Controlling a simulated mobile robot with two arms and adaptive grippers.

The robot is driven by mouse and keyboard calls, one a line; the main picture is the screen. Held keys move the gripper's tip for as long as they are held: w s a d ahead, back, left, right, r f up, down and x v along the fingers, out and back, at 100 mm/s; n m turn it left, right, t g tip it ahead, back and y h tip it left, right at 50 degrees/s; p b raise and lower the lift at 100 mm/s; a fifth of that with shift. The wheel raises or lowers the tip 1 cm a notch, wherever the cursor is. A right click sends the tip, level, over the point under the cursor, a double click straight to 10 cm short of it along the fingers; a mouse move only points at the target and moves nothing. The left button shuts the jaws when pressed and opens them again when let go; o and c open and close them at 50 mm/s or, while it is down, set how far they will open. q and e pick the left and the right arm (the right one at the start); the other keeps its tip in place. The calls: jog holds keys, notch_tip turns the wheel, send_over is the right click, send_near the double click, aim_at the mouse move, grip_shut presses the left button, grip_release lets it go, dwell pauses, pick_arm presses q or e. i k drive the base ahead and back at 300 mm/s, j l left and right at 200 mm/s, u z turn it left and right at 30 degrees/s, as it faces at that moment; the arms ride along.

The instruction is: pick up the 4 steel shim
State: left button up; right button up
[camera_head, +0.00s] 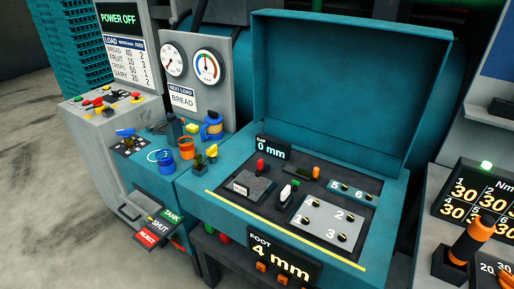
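I cannot pick out a piece clearly marked as the 4 steel shim. A display (279,259) on the teal machine's front reads "FOOT 4 mm". Small orange pieces (262,267) sit just below it, too small to identify. A grey ridged block (250,186) lies at the bay's left, near a "GAP 0 mm" display (273,148). Neither gripper shows in the head view.
The teal lid (350,85) stands open behind the bay. An orange-handled tool (474,238) stands upright in a dark holder at right, by a torque display (473,198). Coloured cups and small parts (186,148) crowd the left ledge. The floor at left is clear.

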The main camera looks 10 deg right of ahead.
aim_at(285, 194)
jog(key=j+z, duration=0.15)
jog(key=z, duration=0.35)
jog(key=j+z, duration=0.2)
jog(key=z, duration=0.25)
jog(key=j+z, duration=0.2)
jog(key=z, duration=0.3)
